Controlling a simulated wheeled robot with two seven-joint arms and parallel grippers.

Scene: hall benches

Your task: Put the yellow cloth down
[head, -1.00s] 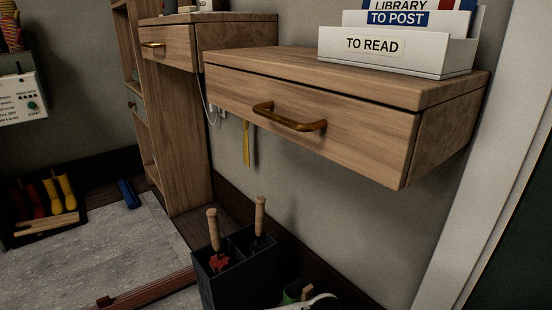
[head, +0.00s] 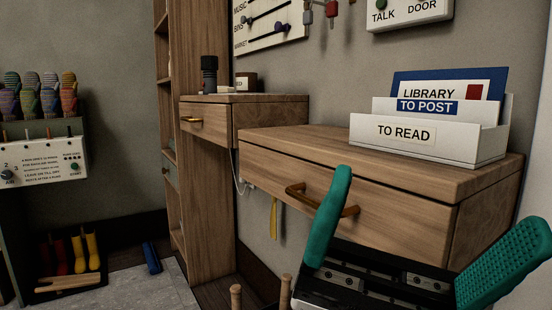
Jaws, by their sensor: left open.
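My left gripper (head: 438,200) is in the lower right of the head view, with two teal fingers spread wide apart. Nothing shows between the fingers. It is in front of the near wooden drawer unit (head: 400,205), and one finger overlaps the drawer's brass handle in the picture. No cloth is in the gripper. A narrow yellow strip (head: 273,218) hangs below the drawers against the wall; I cannot tell whether it is the yellow cloth. My right gripper is not in view.
A white letter holder (head: 430,140) stands on the near drawer unit, leaving its left top bare. A second drawer unit (head: 255,113) holds a dark bottle and small box. Wooden handles (head: 236,296) rise at the bottom. Boots (head: 92,251) stand at left.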

